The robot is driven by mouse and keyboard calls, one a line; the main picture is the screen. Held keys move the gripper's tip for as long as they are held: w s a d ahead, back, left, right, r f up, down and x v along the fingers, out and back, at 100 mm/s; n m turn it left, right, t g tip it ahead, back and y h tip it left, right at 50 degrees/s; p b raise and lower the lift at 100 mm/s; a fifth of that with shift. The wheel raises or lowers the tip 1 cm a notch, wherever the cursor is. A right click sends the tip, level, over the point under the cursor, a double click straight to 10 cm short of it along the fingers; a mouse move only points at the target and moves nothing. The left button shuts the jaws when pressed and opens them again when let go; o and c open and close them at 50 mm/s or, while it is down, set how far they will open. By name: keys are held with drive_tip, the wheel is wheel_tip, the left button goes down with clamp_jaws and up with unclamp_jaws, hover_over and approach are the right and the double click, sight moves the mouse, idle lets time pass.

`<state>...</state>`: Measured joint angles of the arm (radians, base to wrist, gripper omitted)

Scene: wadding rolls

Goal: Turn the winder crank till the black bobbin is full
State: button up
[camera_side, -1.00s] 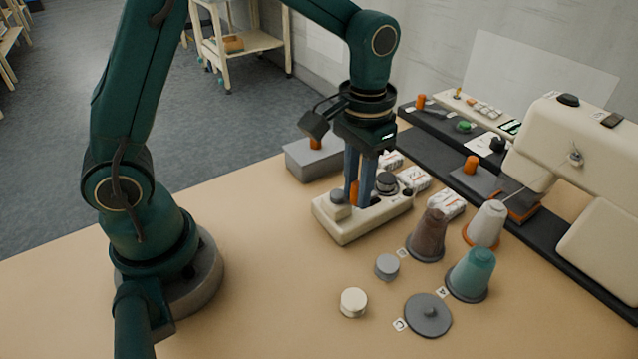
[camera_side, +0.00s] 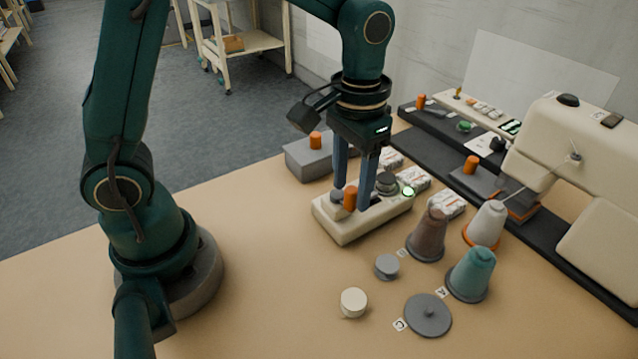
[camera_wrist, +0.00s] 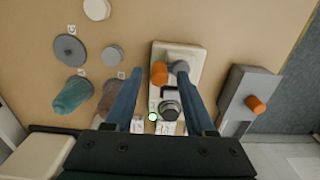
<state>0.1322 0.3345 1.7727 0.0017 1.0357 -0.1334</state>
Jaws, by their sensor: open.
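The winder (camera_side: 345,232) is a long cream box on the table, and it also shows in the wrist view (camera_wrist: 186,52). An orange crank knob (camera_side: 350,198) stands at its near end beside a grey round hub (camera_side: 336,197). The dark bobbin (camera_side: 386,184) sits toward the far end; how much thread is on it is too small to tell. A green lamp (camera_side: 408,192) glows beside the bobbin. My gripper (camera_side: 351,195) is open, its two blue fingers apart on either side of the knob. In the wrist view the knob (camera_wrist: 159,73) shows between the fingers.
A grey box with an orange knob (camera_side: 315,141) stands behind the winder. Brown (camera_side: 429,236), white (camera_side: 487,225) and teal (camera_side: 471,273) cones, a grey disc (camera_side: 428,315) and small round caps stand to the right. A cream sewing machine (camera_side: 560,150) fills the right side.

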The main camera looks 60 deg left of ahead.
drive_tip(key=shift+r, duration=2.75)
drive_tip(key=s+a+t, duration=0.1)
drive_tip(key=s+t, duration=0.1)
drive_tip(key=s, duration=0.3)
drive_tip(key=s+a+r+t, duration=0.1)
drive_tip(key=s+a+t, duration=0.1)
drive_tip(key=s, duration=0.4)
drive_tip(key=shift+a+r+t, duration=0.15)
drive_tip(key=shift+a+t, duration=0.15)
drive_tip(key=shift+t, duration=0.5)
